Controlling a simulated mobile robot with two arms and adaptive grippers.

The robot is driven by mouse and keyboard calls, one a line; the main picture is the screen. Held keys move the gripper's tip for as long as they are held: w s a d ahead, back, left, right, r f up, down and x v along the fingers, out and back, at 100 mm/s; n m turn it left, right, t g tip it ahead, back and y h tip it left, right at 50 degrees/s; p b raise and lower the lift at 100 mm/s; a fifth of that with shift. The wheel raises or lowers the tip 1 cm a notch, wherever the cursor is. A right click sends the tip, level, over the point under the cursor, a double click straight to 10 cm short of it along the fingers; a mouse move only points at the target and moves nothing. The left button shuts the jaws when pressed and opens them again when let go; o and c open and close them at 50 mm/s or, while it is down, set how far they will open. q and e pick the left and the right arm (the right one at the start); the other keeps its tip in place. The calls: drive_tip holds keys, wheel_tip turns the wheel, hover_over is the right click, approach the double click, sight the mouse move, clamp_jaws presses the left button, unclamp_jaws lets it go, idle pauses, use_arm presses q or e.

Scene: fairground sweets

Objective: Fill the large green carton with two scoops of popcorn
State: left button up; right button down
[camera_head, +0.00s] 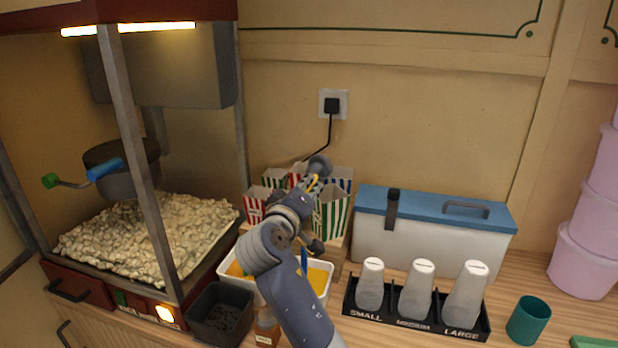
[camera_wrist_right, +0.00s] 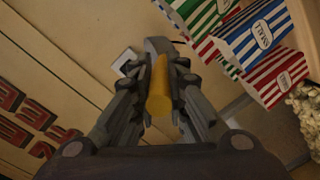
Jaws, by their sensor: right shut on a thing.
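My right gripper (camera_head: 313,188) is shut on a yellow rod, which looks like a handle. The yellow rod (camera_wrist_right: 159,88) lies between the fingers in the right wrist view; whatever it joins to is hidden. The large green carton (camera_head: 334,220), white with green stripes, stands at the back among other cartons, just behind and right of the gripper. A green-striped carton (camera_wrist_right: 194,14) also shows in the right wrist view; the inside of the carton cannot be seen. Popcorn (camera_head: 160,235) is heaped in the glass-sided machine at left. My left gripper is out of view.
Red-striped cartons (camera_head: 256,203) and a blue-striped carton (camera_head: 341,177) stand close by. A white tub (camera_head: 322,267) with yellow contents is partly behind my arm. A dark bin (camera_head: 221,312), a bottle rack (camera_head: 418,321), a blue-lidded box (camera_head: 425,245) and a green cup (camera_head: 528,320) occupy the counter.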

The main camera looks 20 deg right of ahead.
drive_tip(key=shift+w+d+r+n+g+p, duration=0.15)
drive_tip(key=shift+w+r+n+g+p, duration=0.25)
drive_tip(key=shift+p, duration=0.85)
drive_tip(key=r+n+g+p, duration=0.1)
drive_tip(key=p, duration=0.4)
drive_tip(key=shift+n, duration=0.4)
drive_tip(key=p, duration=0.2)
drive_tip(key=n+g+p, duration=0.1)
drive_tip(key=p, duration=0.1)
drive_tip(key=shift+w+r+n, duration=0.2)
drive_tip(key=shift+r+n, duration=0.1)
drive_tip(key=shift+r, duration=0.05)
drive_tip(key=shift+r+g, duration=0.1)
drive_tip(key=shift+g, duration=0.2)
drive_tip(key=shift+s+a+r, duration=0.1)
drive_tip(key=shift+a+r, duration=0.1)
drive_tip(key=shift+r, duration=1.25)
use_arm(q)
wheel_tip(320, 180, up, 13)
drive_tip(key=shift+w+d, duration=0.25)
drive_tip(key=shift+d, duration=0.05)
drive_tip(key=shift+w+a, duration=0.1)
